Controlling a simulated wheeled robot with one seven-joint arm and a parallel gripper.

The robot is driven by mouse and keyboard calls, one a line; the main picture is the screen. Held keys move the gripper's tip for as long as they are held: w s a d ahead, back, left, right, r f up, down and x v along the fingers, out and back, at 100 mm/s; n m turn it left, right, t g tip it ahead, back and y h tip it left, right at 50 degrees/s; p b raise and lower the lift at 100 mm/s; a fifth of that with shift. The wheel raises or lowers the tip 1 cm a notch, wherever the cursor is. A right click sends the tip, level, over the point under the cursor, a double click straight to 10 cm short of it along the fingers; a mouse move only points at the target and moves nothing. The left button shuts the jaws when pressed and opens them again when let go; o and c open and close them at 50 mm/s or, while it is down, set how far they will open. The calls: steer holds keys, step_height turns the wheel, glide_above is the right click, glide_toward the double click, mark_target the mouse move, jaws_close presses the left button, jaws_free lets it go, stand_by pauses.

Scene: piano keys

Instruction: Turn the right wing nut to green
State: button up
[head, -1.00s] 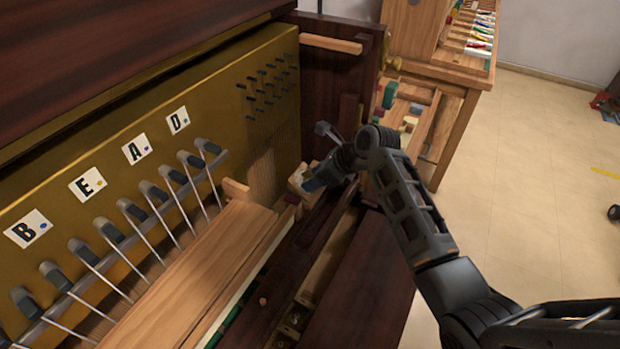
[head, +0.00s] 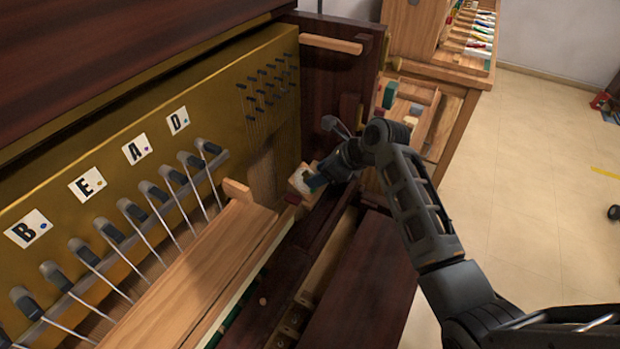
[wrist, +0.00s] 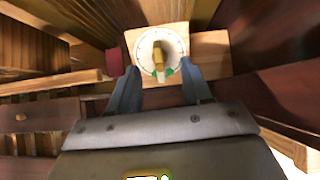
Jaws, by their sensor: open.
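In the wrist view, the wing nut (wrist: 158,57) is yellow-brown and sits on a round white dial (wrist: 143,45) with small tick marks. Its long side runs roughly up and down, with a pale tip at the lower end. Small green patches show at the dial's lower rim, beside that tip. My gripper (wrist: 160,76) is open, with one finger on each side of the dial's lower part and nothing between them. In the head view, my gripper (head: 313,183) is at the wooden block (head: 297,177) that carries the dial. The nut is too small to make out there.
A dark red block (wrist: 115,61) stands left of the dial. A long wooden rail (head: 205,265) and several hammers with metal rods lie to the left. A dark side panel (head: 340,85) rises behind my arm. A wooden bench (head: 460,75) stands beyond it.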

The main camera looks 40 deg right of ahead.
steer(key=v, duration=0.9)
stand_by(0.8)
steer(key=shift+f, duration=0.1)
stand_by(0.4)
steer(key=s+a+f+n+t+h, duration=0.2)
steer(key=s+a+f+n, duration=0.55)
steer(key=a, duration=0.25)
steer(key=s+a+n, duration=0.1)
steer(key=s+n, duration=0.1)
steer(key=s, duration=0.1)
steer(key=s+a+f+n, duration=0.1)
steer(key=s+a, duration=0.1)
steer(key=s, duration=0.2)
steer(key=s+a+n+t+h, duration=0.1)
steer(key=s+n, duration=0.1)
steer(key=s, duration=0.1)
steer(key=shift+s+a+f+n+b, duration=0.2)
steer(key=shift+a+f+n+b, duration=0.1)
steer(key=shift+a+n+b, duration=0.1)
steer(key=s+a+r+n+t, duration=0.3)
steer(key=s+r+n+t, duration=0.1)
steer(key=s+r+n, duration=1.1)
steer(key=s+n, duration=0.3)
steer(key=s, duration=0.1)
steer(key=shift+b, duration=0.35)
steer(key=shift+s+a, duration=0.1)
steer(key=shift+a, duration=0.05)
